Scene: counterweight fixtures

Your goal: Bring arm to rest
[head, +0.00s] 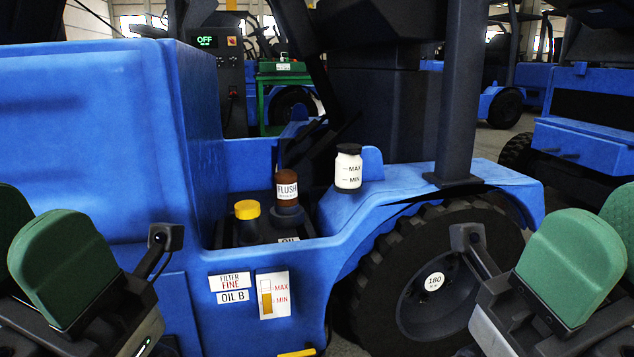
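My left gripper (28,235) is at the left edge, with green finger pads that overlap in view and are partly cut off. My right gripper (605,232) is at the right edge, also with green pads, one cut off by the frame. Nothing shows held in either gripper, but any gap between the pads is hard to judge. Both stand close to the camera, in front of a blue vehicle (90,130), and look apart from it. Most of both arms is out of view.
A recess in the vehicle holds a yellow-capped container (247,225) and a brown FLUSH bottle (287,188). A white black-capped bottle (348,170) stands on the blue ledge. A large wheel (430,285) is below. More blue vehicles (580,135) stand behind at right.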

